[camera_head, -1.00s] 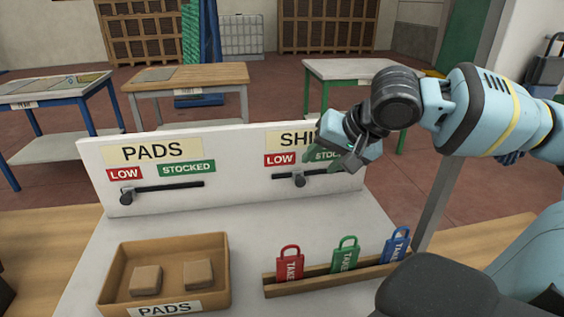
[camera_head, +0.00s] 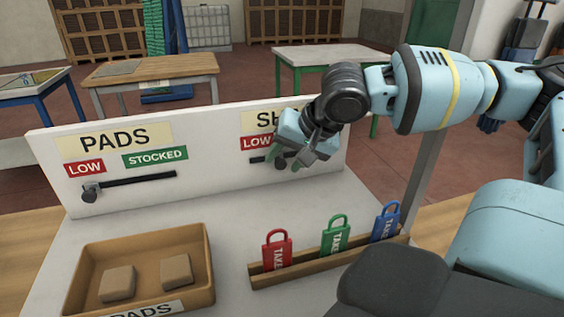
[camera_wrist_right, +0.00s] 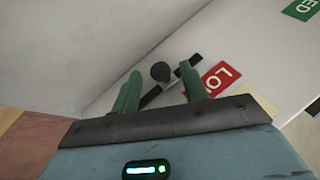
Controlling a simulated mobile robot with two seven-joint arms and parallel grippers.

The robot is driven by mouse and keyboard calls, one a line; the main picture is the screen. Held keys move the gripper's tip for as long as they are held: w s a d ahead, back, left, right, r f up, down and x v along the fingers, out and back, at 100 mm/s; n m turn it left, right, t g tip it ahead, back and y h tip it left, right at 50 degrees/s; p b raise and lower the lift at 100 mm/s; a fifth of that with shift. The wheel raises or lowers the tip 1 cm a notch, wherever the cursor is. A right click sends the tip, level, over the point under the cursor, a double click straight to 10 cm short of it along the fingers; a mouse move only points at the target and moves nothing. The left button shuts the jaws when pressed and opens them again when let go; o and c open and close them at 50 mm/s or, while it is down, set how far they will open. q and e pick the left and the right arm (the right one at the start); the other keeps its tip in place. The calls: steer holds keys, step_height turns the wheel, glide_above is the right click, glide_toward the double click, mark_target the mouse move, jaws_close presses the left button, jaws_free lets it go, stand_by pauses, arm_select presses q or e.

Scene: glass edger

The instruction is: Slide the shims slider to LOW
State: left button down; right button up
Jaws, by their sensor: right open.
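The shims slider is on the upright white board, under the red LOW label (camera_head: 257,143). Its dark slot (camera_head: 258,159) shows only at the left end in the head view; my right gripper hides most of the rest. My right gripper (camera_head: 289,163) is open in front of it. In the right wrist view the round dark knob (camera_wrist_right: 160,71) shows between the two green fingers, with a gap to each; I cannot tell how deep it sits between them. Part of the LOW label (camera_wrist_right: 222,78) lies beyond the right finger. My left gripper is not in view.
The pads slider (camera_head: 90,193) has its knob at the left end, under LOW. A wooden bin (camera_head: 72,288) with two pads and a rack (camera_head: 335,257) with red, green and blue tags stand before the board.

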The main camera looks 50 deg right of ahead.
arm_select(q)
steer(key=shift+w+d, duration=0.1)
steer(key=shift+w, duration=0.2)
arm_select(e)
steer(key=shift+w+f, duration=0.1)
steer(key=shift+w, duration=0.05)
steer(key=c, duration=0.9)
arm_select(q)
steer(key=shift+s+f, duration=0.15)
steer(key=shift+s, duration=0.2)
arm_select(e)
jaws_close()
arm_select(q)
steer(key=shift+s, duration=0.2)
